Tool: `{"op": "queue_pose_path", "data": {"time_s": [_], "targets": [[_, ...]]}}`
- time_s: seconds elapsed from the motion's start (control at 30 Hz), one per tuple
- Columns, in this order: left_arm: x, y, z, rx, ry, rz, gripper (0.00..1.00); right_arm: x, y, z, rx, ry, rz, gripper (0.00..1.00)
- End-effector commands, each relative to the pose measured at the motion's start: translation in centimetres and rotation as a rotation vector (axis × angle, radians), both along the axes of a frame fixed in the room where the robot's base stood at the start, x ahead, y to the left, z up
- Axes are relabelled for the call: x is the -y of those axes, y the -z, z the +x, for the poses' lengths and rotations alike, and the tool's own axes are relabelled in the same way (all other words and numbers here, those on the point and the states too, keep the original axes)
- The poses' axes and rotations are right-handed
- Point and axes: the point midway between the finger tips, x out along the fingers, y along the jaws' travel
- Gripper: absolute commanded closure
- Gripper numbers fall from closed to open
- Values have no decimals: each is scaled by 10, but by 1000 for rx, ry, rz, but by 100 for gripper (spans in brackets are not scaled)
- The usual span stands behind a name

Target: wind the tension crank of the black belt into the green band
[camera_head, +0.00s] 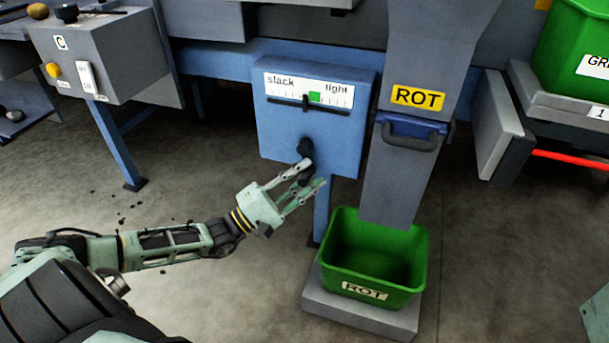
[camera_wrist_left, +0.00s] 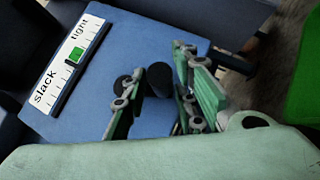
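The tension crank (camera_head: 305,147) is black and sits on the front of a blue box (camera_head: 270,130). Its handle hangs below the hub and also shows as a dark cylinder in the left wrist view (camera_wrist_left: 160,79). Above it, a white gauge (camera_head: 283,92) runs from "slack" to "tight" with a green band (camera_head: 314,97). The black pointer (camera_head: 305,103) stands just left of the band, on the slack side. My left gripper (camera_head: 313,174) is at the handle, its fingers apart on either side of it, with a gap visible in the left wrist view. My right gripper is not visible.
A grey chute (camera_head: 412,150) labelled ROT with a dark handle stands right of the crank. Below it is a green ROT bin (camera_head: 424,262) on a grey base. A grey control box (camera_head: 100,60) is at the upper left. The floor left of my arm is mostly clear.

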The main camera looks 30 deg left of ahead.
Motion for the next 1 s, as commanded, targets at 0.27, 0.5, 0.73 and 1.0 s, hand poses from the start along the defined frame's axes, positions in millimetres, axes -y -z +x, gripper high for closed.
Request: {"op": "queue_pose_path", "data": {"time_s": [0.27, 0.5, 0.73, 1.0], "targets": [[-9, 10, -18, -6, 1, 2, 74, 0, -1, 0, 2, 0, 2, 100], [-31, 29, -61, -7, 0, 3, 74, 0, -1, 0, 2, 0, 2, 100], [-47, 41, -91, -2, 0, 1, 74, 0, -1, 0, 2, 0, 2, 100], [-51, 44, -100, 1, 0, -1, 74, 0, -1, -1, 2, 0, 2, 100]]}}
